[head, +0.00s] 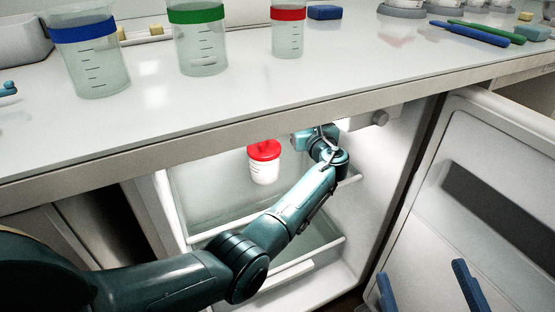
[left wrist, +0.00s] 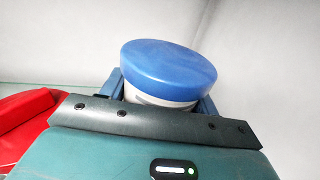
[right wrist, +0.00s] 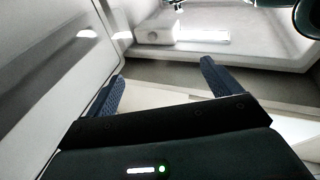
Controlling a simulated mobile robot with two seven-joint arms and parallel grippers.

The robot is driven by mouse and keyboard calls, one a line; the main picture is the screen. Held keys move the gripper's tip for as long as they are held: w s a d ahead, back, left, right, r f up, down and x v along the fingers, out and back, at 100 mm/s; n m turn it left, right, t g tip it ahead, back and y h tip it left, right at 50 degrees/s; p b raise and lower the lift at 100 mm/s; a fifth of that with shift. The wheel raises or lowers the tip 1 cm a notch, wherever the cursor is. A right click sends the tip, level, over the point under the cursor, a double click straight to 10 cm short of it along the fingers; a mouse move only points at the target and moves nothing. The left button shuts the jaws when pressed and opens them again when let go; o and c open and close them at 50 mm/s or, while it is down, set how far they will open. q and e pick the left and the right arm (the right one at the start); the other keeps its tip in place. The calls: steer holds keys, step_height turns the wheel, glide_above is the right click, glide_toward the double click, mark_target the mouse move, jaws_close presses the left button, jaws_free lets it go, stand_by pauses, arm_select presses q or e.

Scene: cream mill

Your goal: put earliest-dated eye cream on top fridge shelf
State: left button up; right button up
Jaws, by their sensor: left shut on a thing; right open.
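A jar with a blue lid and white body (left wrist: 168,70) sits between the fingers of my left gripper (left wrist: 161,95), which is shut on it. In the head view my left arm reaches into the open fridge, and the left gripper (head: 318,140) is at the upper shelf level, right of a red-capped white bottle. The jar is hidden there, and no date is readable. The top fridge shelf (head: 205,200) is clear glass with a white front edge. My right gripper (head: 425,286) is open and empty in front of the fridge door; its fingers also show in the right wrist view (right wrist: 160,85).
The red-capped bottle (head: 264,165) stands on the top shelf, left of my left gripper. The fridge door (head: 480,170) is swung open to the right. The counter (head: 150,120) above holds several beakers with coloured bands. The shelf's left part looks clear.

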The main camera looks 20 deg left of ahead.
arm_select(q)
step_height(320, 180, down, 8)
steer(key=b, duration=0.4)
steer(key=shift+f, duration=0.25)
arm_select(e)
steer(key=r+n+y, duration=0.1)
steer(key=r, duration=0.1)
steer(key=r+n+t+y, duration=0.1)
steer(key=n+y, duration=0.1)
steer(key=w+r+n+t+y, duration=0.1)
steer(key=r, duration=0.1)
steer(key=shift+d+r+n+y, duration=0.3)
arm_select(q)
steer(key=shift+f+b, duration=0.15)
steer(key=shift+b, duration=0.2)
steer(key=o, duration=1.2)
steer(key=shift+c, duration=0.2)
arm_select(e)
steer(key=shift+r, duration=0.15)
